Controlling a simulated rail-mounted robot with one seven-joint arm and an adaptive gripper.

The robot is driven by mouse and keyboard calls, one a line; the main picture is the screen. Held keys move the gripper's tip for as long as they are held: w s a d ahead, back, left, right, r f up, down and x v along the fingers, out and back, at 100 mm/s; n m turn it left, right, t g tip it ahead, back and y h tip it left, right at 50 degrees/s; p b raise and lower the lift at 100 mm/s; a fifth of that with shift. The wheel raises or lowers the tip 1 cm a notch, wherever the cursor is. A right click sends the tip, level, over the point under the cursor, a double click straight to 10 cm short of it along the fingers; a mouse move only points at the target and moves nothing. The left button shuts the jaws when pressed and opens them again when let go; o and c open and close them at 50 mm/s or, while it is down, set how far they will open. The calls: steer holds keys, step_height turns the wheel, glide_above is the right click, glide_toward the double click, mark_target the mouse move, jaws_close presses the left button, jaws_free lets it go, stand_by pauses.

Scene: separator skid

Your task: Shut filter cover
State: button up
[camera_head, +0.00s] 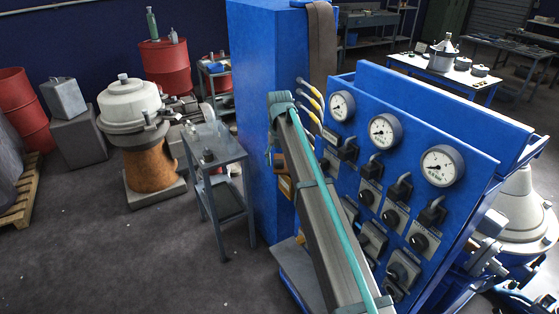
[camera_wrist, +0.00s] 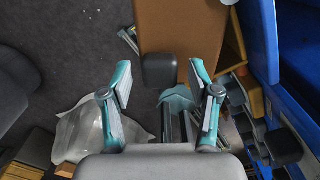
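My gripper (camera_wrist: 160,69) is open in the wrist view, its two teal-and-grey fingers wide apart with nothing held between them. A brown flat-faced block (camera_wrist: 182,22) lies beyond the fingertips, with a dark rounded block (camera_wrist: 160,68) at its lower left edge. I cannot tell whether either belongs to the filter cover; no part is clearly recognisable as that cover. In the head view my gripper cannot be made out, and my grey arm with its teal stripe hides part of the panel.
A blue gauge panel (camera_head: 353,110) with dials and knobs stands right of my arm, beside a tall blue cabinet (camera_head: 263,60). A grey side table (camera_head: 215,150) and a white-topped vessel (camera_head: 130,105) stand left. Open floor (camera_head: 95,240) is at lower left. A translucent sheet (camera_wrist: 82,133) shows in the wrist view.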

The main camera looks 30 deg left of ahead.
mark_target(279, 161)
step_height(279, 161, up, 12)
stand_by(0.8)
